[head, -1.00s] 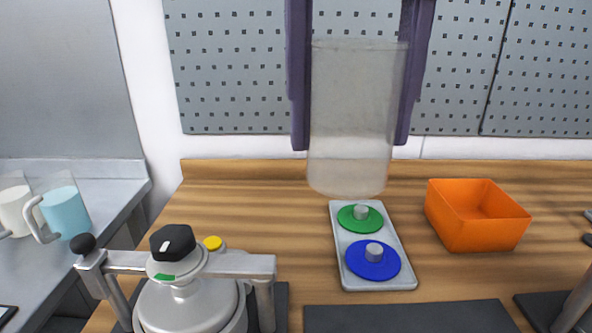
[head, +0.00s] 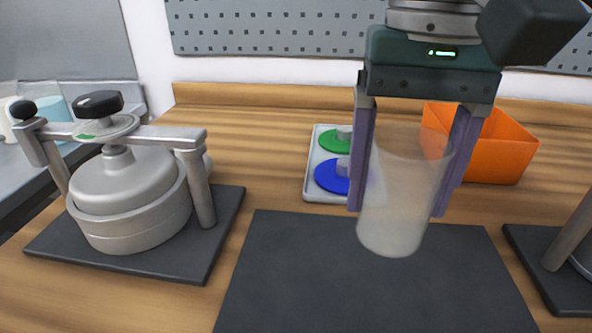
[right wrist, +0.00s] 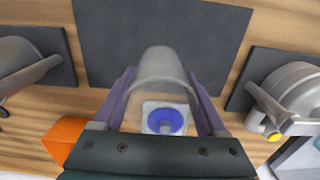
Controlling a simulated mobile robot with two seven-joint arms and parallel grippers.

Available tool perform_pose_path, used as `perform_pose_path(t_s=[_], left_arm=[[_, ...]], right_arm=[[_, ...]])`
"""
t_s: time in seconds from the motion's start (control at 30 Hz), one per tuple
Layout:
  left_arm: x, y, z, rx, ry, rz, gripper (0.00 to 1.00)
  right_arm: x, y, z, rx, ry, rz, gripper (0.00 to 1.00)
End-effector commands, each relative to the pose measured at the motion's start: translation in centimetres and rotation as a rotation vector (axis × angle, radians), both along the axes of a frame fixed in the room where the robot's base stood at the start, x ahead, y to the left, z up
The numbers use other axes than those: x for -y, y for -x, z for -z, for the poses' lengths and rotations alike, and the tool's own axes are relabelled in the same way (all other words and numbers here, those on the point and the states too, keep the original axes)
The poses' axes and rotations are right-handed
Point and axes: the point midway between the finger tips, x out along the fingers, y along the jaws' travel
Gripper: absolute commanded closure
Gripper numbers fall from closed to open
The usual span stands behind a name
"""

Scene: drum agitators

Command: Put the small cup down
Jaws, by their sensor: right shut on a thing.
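The small cup (head: 392,225) is clear and frosted, upright between the fingers of my right gripper (head: 398,212). The gripper is shut on its sides, pointing down. In the head view the cup's base overlaps the far part of a dark mat (head: 300,285); I cannot tell how high it is above it. The right wrist view also shows the cup (right wrist: 162,68) between both fingers, with the mat (right wrist: 160,35) beyond. My left gripper is not in view.
A metal drum agitator (head: 130,190) stands on a dark base at the left; part of another shows at the right edge. A tray (head: 312,170) with green and blue lids and an orange bin (head: 505,150) are behind the cup. The mat is bare.

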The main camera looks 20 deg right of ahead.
Motion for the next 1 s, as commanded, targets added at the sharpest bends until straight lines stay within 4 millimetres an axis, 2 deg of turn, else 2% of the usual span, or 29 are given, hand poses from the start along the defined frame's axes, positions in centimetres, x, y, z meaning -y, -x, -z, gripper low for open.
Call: perform_pose_path(t_s=[0.1,0.27,0.5,0.9,0.93,1.0], left_arm=[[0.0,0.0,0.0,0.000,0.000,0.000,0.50],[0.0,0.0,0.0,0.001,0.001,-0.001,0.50],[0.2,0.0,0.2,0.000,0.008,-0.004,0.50],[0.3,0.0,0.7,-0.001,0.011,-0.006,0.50],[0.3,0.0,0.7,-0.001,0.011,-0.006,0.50],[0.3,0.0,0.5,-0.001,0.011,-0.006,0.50]], right_arm=[[0.0,0.0,2.0,-0.002,0.001,0.001,0.77],[0.0,0.0,3.4,-0.001,0.000,-0.001,0.77],[0.0,0.0,6.6,-0.001,0.001,-0.001,0.77],[0.0,-0.1,7.1,0.004,0.001,-0.002,0.77],[0.0,-0.1,7.1,0.004,0.001,-0.002,0.24],[0.0,-0.1,7.0,0.003,0.001,-0.002,0.17]])
